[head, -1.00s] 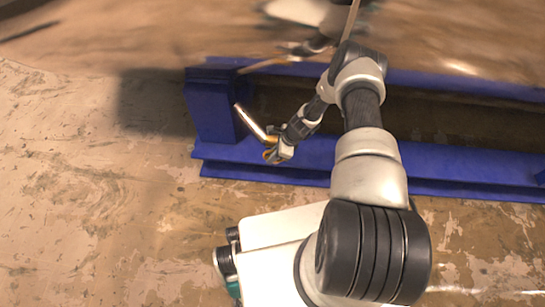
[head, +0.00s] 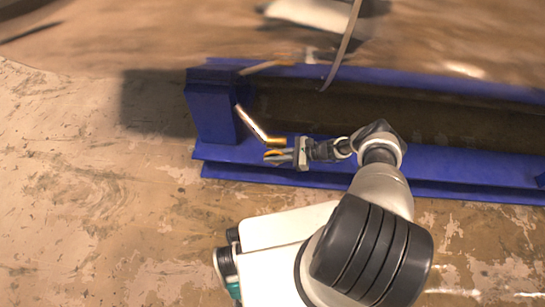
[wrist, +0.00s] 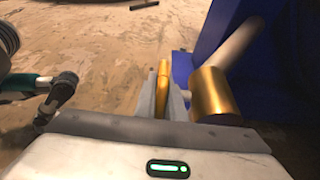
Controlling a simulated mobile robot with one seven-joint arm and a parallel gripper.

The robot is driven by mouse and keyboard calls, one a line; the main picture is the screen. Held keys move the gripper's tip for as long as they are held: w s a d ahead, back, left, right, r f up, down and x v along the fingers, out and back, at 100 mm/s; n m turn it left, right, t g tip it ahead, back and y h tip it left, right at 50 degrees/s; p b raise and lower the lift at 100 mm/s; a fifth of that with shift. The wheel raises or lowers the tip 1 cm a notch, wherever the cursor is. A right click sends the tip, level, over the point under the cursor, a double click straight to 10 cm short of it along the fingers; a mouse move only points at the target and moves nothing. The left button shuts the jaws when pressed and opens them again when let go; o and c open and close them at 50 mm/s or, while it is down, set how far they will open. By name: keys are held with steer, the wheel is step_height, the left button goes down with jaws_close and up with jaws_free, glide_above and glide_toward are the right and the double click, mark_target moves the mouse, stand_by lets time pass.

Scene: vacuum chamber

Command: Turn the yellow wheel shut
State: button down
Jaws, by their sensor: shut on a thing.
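The yellow wheel (head: 272,152) shows as a small orange-yellow arc at the front blue beam, just below the gold end of a silver pipe. In the wrist view its rim (wrist: 162,88) appears edge-on as a narrow gold strip between the fingers. My gripper (head: 274,157) reaches it from the right and is shut on the rim; the fingers also show in the wrist view (wrist: 163,100). The gold pipe end (wrist: 216,95) stands close to the right finger. Much of the wheel is hidden by the fingers, so its turn angle cannot be told.
The silver pipe (head: 252,122) slants up-left to the blue post (head: 212,112). The blue beam (head: 450,188) runs along the front, with a dark channel behind it. A thin grey rod (head: 345,45) rises behind. The brown floor at left is clear.

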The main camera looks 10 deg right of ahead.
steer(key=shift+y, duration=0.3)
steer(key=c, duration=1.8)
jaws_free()
steer(key=shift+c, duration=0.2)
steer(key=shift+d, duration=0.1)
steer(key=v, duration=1.7)
steer(key=shift+s, duration=0.2)
steer(key=shift+r, duration=0.1)
